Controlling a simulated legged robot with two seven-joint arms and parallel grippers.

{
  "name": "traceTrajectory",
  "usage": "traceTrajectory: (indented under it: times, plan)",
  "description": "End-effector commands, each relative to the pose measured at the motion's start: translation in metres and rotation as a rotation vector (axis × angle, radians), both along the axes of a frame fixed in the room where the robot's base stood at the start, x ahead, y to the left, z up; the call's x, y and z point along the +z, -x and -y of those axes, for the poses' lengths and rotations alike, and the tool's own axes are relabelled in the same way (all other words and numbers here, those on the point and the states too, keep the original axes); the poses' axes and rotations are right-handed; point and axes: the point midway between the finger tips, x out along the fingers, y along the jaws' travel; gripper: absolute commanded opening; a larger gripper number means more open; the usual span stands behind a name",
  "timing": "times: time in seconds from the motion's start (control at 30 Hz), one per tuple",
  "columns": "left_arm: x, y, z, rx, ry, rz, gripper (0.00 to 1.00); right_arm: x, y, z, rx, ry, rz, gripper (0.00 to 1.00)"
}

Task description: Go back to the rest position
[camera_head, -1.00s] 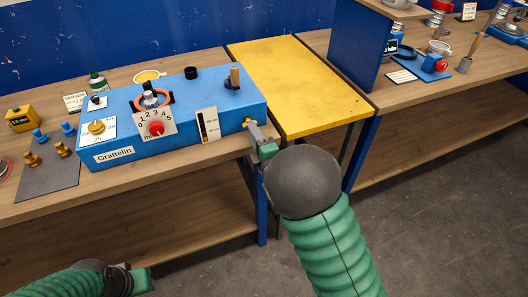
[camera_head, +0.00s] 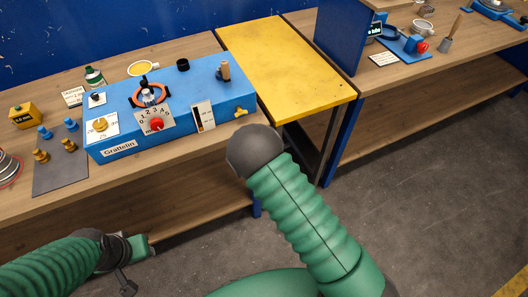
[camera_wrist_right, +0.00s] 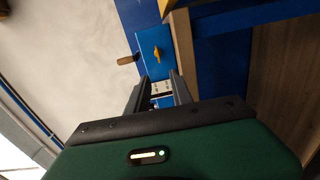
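My right arm comes in from the lower right, ending in a dark grey rounded wrist (camera_head: 255,150) in front of the bench. Its gripper is hidden behind that wrist in the head view. In the right wrist view, my right gripper (camera_wrist_right: 160,90) has its two fingers apart with nothing held between them. My left gripper (camera_head: 142,246) is low at the bottom left, below the bench top and clear of objects; its fingers are too unclear to judge. The blue Grattelin machine (camera_head: 205,88) has a yellow knob (camera_head: 240,112) on its right end, also visible beyond the right fingers (camera_wrist_right: 155,52).
The wooden bench (camera_head: 190,150) carries blue and brass fittings on a dark mat (camera_head: 60,178). A yellow table (camera_head: 285,65) stands to the right, then a blue panel (camera_head: 342,40) and another bench (camera_head: 440,65). The floor at the right (camera_head: 420,180) is open.

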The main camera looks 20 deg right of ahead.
Motion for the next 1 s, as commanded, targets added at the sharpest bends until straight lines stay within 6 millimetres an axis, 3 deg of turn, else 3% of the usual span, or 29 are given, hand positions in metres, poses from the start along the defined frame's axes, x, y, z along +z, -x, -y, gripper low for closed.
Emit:
traceTrajectory:
  times: [0.43,0.53,0.67,0.77,0.87,1.0]
  plan:
    - [0.0,0.0,0.0,0.0,0.0,0.001,0.36,0.0,0.0,0.0,-0.002,-0.005,-0.002,0.27]
    - [0.0,0.0,0.0,0.0,0.0,0.001,0.36,-0.004,-0.005,0.006,-0.036,-0.078,-0.052,0.27]
    - [0.0,0.0,0.0,0.0,0.0,0.001,0.36,-0.021,-0.016,0.017,-0.15,-0.344,-0.237,0.27]
    - [0.0,0.0,0.0,0.0,0.0,0.001,0.36,-0.036,-0.012,0.02,-0.274,-0.608,-0.423,0.27]
    - [0.0,0.0,0.0,0.0,0.0,0.001,0.36,-0.043,0.005,0.015,-0.409,-0.841,-0.604,0.27]
    - [0.0,0.0,0.0,0.0,0.0,0.001,0.36,-0.037,0.05,0.005,-0.638,-1.095,-0.834,0.27]
